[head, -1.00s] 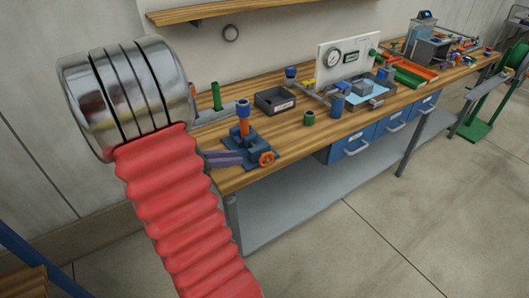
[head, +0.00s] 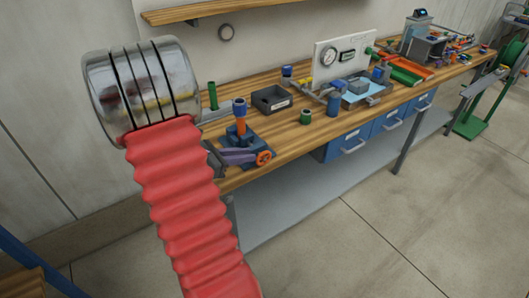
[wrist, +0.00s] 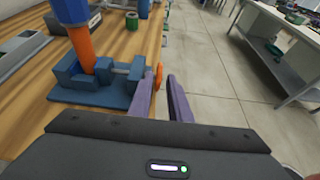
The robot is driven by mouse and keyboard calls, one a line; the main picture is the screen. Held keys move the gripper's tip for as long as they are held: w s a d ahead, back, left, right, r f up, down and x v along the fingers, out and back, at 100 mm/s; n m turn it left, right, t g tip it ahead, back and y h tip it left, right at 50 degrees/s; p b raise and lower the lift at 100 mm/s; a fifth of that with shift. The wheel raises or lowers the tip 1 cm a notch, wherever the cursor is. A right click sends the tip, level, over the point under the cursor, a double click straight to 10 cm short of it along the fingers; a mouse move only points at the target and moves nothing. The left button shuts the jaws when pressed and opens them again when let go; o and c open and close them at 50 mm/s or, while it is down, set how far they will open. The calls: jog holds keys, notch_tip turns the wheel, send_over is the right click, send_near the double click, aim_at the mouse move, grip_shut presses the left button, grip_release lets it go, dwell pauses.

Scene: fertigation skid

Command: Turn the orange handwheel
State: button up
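The orange handwheel (head: 264,158) is on the front side of a blue vise-like fixture (head: 254,147) at the bench's near edge. In the wrist view the handwheel (wrist: 158,78) shows nearly edge-on. My gripper (head: 250,157) has purple fingers and comes at the wheel from the left in the head view. In the wrist view my gripper (wrist: 164,82) is open, with the wheel at the fingertips, closer to the left finger and with a gap to the right one. Contact cannot be told. An upright orange post with a blue top (head: 240,116) stands in the fixture.
A green cylinder (head: 305,117), a black bin (head: 271,100) and a gauge panel (head: 340,60) stand farther along the wooden bench. Blue drawers (head: 347,146) hang below its front edge. The floor (head: 360,235) in front is clear.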

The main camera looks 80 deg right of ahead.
aim_at(261, 154)
jog(key=x, duration=0.8)
jog(key=shift+s, duration=0.1)
jog(key=shift+c, duration=0.4)
grip_shut()
